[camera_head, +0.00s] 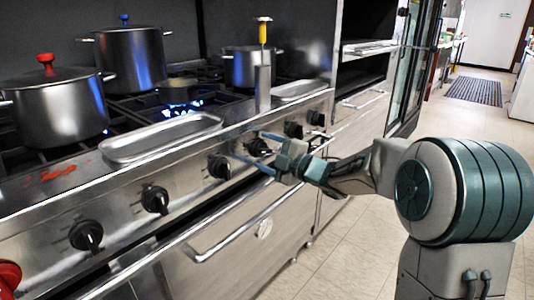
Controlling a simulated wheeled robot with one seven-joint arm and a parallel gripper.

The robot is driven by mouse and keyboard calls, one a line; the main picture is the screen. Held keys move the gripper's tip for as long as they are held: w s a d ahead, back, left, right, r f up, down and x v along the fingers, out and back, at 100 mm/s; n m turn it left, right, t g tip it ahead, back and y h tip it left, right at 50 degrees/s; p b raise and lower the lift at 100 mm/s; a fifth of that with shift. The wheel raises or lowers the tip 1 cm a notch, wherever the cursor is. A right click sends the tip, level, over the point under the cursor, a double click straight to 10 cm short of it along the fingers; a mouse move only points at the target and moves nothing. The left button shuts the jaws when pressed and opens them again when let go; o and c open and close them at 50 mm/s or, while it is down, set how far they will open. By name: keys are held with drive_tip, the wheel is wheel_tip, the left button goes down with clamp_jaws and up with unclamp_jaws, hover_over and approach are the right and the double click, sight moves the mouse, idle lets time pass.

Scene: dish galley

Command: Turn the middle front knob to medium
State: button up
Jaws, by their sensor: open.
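A row of black knobs runs along the stove's steel front panel. One black knob (219,167) stands near the middle of the row, just left of my gripper. Another black knob (258,146) shows between my gripper's fingers. I cannot tell which of the two is the middle front knob, nor read their settings. My gripper (251,148) is open, its two fingers pointing at the panel. Whether the fingertips touch the panel or the knob cannot be told.
Pots with a red-knobbed lid (58,108) and a blue-knobbed lid (132,60) stand on the stove, and a third pot (252,66) is farther back. Blue flames (182,106) burn mid-stove. Steel trays (162,137) lie along the edge. An oven handle (245,226) juts out below.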

drive_tip(key=p+v, duration=0.2)
drive_tip(key=v, duration=1.1)
drive_tip(key=shift+s+d+p, duration=0.2)
drive_tip(key=shift+s+p, duration=0.1)
drive_tip(key=shift+p, duration=0.05)
drive_tip(key=s+d+r+m+t+h+p, duration=0.25)
drive_tip(key=d+r+m+h+p, duration=0.75)
drive_tip(key=r+m+h+p, duration=0.6)
drive_tip(key=s+a+r+m+g+y+p, duration=0.1)
drive_tip(key=s+r+m+g+p, duration=0.1)
drive_tip(key=s+m+g+p, duration=0.2)
drive_tip(key=s+a+r+m+g+p, duration=0.1)
drive_tip(key=s+m+g+p, duration=0.3)
drive_tip(key=s+p, duration=0.6)
drive_tip(key=s+r+g, duration=0.1)
drive_tip(key=s+g, duration=0.1)
drive_tip(key=s, duration=0.6)
drive_tip(key=shift+s+a+r+m+g+y, duration=0.2)
drive_tip(key=shift+s+a+m+g+y, duration=0.1)
drive_tip(key=shift+s+g+y, duration=0.1)
